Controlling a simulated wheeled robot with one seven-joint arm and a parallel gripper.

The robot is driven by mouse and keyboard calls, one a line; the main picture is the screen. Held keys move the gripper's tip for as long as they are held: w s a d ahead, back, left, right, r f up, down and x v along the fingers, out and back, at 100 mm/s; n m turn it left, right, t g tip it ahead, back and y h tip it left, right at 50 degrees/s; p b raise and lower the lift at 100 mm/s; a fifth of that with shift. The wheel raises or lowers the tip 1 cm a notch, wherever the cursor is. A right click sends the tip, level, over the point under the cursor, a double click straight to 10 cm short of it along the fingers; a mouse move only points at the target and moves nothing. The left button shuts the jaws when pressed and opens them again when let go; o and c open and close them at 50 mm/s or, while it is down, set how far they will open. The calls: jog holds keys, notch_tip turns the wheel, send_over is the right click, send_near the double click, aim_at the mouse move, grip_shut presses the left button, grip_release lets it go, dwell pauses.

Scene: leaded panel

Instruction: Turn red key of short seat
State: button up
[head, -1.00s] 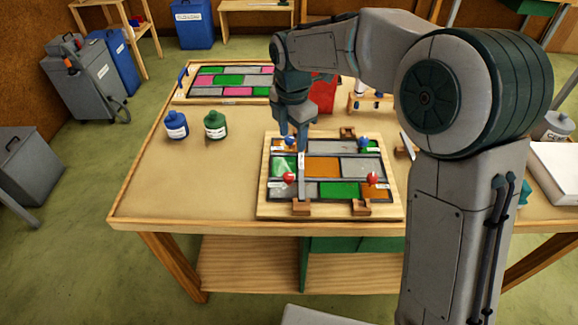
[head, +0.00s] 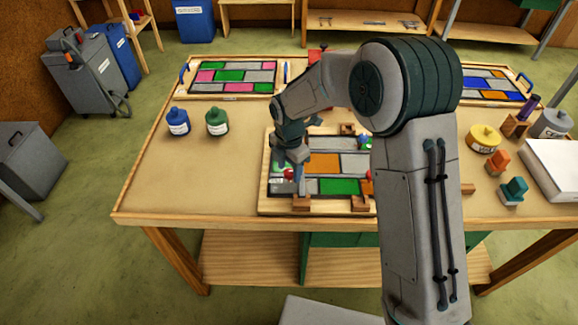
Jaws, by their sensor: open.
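A leaded panel in a pale wooden frame (head: 265,190) lies at the front middle of the table, with grey, orange and green panes. One red key (head: 288,174) shows at its left side, right beside my gripper (head: 298,180). Another red key (head: 367,176) shows at the right, partly hidden by my arm. Brown wooden seats stand on the front edge, one at the left (head: 301,203) and one at the right (head: 361,204). I cannot tell which is the short seat. My gripper is open and points down over the panel's left part; contact with the red key is unclear.
Other leaded panels lie at the back left (head: 232,77) and back right (head: 487,84). A yellow tin (head: 484,138) stands at the right. The table's left front is clear.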

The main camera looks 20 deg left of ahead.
jog(key=shift+f, duration=0.15)
jog(key=c, duration=1)
jog(key=shift+o, duration=0.2)
